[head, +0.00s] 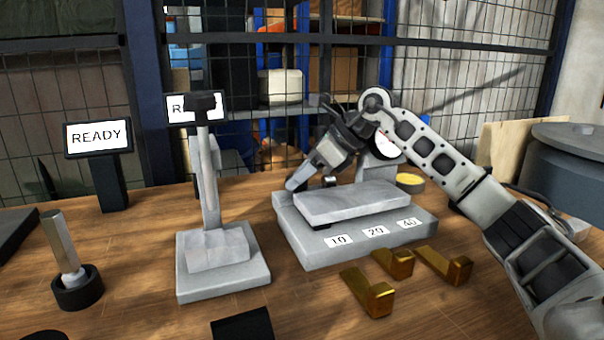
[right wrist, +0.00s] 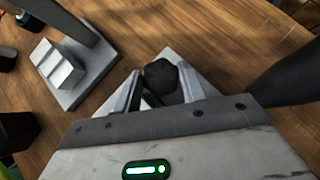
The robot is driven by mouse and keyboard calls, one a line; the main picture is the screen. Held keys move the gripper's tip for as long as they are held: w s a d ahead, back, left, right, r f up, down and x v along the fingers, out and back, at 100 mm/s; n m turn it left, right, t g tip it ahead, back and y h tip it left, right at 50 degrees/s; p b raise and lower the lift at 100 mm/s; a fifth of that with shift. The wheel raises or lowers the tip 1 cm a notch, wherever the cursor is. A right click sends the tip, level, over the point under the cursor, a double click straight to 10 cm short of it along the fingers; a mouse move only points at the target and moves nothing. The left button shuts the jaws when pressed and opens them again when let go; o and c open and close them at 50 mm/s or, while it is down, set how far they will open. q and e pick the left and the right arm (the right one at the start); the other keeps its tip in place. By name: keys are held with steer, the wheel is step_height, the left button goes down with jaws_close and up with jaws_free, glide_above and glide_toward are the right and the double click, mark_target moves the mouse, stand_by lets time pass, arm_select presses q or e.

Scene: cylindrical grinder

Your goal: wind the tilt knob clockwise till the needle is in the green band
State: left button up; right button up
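A dark faceted knob (right wrist: 160,78), which I take to be the tilt knob, shows between the two fingertips of my right gripper (right wrist: 158,88) in the right wrist view. The fingers stand apart on either side of it, with a gap at the left finger; I cannot tell whether the right finger touches it. In the head view my right gripper (head: 308,178) points down at the back left of the grey slab unit (head: 350,240). A round white dial (head: 388,146) is partly behind my right arm; its needle and green band cannot be made out. My left gripper is not in view.
Several brass angle pieces (head: 370,292) lie in front of the slab unit. A grey stand with an upright lever (head: 222,272) is to its left. A READY screen (head: 98,138) and a post in a black cup (head: 78,288) are farther left. A wire fence stands behind.

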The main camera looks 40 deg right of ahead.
steer(key=shift+s+m+t+h+p, duration=0.1)
steer(key=shift+m+t+h+p, duration=0.2)
steer(key=shift+m+h, duration=0.3)
steer(key=shift+a+m+t+h, duration=0.15)
steer(key=shift+m+t+h, duration=0.35)
steer(key=shift+m, duration=0.5)
steer(key=shift+m+h+p, duration=0.3)
steer(key=shift+m+p, duration=0.05)
steer(key=shift+m, duration=0.05)
steer(key=shift+m+h, duration=0.3)
steer(key=shift+m, duration=0.1)
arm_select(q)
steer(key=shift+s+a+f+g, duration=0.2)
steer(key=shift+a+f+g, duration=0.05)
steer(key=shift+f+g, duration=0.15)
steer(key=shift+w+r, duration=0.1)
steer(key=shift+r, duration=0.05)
arm_select(e)
steer(key=o, duration=1)
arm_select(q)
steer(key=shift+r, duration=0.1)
